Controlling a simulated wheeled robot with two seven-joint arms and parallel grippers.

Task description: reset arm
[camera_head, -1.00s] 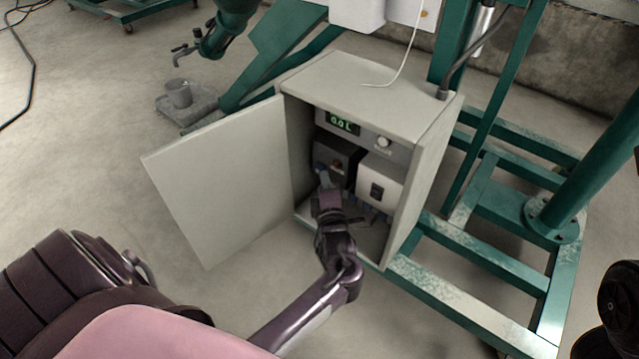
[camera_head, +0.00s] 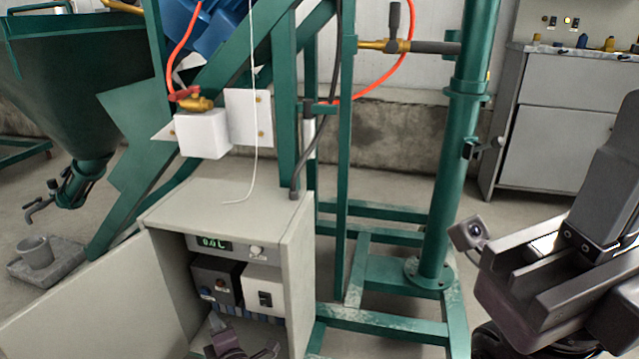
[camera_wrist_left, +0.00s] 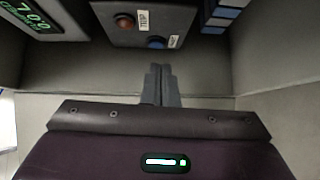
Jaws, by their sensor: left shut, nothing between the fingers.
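My left gripper (camera_head: 216,322) is low inside the open cabinet (camera_head: 300,265), below the black control box (camera_head: 215,280). In the left wrist view its fingers (camera_wrist_left: 161,82) are together and empty, pointing toward the box. The box carries a red button (camera_wrist_left: 124,22) and a blue button (camera_wrist_left: 157,42), each with a label. The fingertips look close below the blue button; I cannot tell whether they touch anything. My right arm's dark wrist parts (camera_head: 540,300) fill the lower right of the head view; the state of its fingers is unclear.
The cabinet door (camera_head: 100,310) stands open on the left. A lit green display (camera_head: 211,243) and a white switch unit (camera_head: 263,288) are in the cabinet. A green steel frame (camera_head: 385,275) stands right of it. A grey cup (camera_head: 35,252) is at far left.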

